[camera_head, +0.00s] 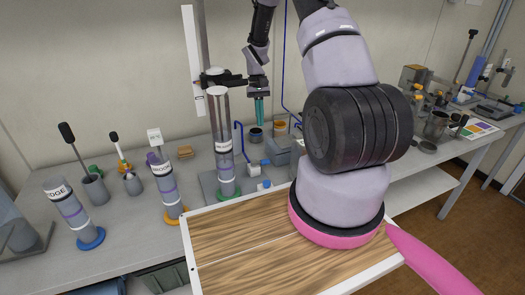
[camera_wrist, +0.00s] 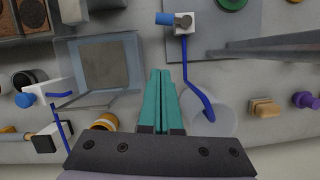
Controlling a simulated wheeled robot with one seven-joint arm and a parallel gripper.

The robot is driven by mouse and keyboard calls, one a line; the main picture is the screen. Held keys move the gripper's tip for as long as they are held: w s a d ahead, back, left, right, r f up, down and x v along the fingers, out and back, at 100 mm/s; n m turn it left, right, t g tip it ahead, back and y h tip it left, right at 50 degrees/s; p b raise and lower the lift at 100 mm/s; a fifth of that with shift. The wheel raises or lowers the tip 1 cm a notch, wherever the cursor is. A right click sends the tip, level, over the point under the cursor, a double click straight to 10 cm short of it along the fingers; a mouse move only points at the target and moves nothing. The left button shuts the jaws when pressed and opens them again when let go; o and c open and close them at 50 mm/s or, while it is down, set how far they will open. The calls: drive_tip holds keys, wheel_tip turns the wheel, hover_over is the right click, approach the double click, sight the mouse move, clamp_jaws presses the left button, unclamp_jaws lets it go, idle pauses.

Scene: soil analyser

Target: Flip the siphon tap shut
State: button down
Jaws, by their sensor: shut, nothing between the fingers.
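In the head view this tap (camera_head: 255,166) sits low beside the tall clamped cylinder (camera_head: 222,140). I take it for the siphon tap; the lever's setting is unclear. My gripper (camera_head: 259,122) points down above the back of the bench, higher than the tap and apart from it. Its teal fingers (camera_wrist: 166,74) are together and empty in the wrist view.
A second white fitting with a blue end (camera_wrist: 37,92) and tube lies left in the wrist view. A grey open box (camera_wrist: 103,62) stands between. Labelled cylinders (camera_head: 165,190) stand left in the head view. A wooden-topped board (camera_head: 225,250) fills the front.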

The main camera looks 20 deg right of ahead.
sight(262, 163)
drive_tip(key=x, duration=1)
drive_tip(key=shift+s+f, duration=0.1)
drive_tip(key=shift+s+a+f, duration=0.1)
drive_tip(key=shift+s, duration=0.5)
drive_tip(key=shift+s+a, duration=0.15)
drive_tip(key=shift+s, duration=0.45)
drive_tip(key=shift+s+a+f, duration=0.15)
drive_tip(key=shift+s+f, duration=0.05)
drive_tip(key=shift+s, duration=0.45)
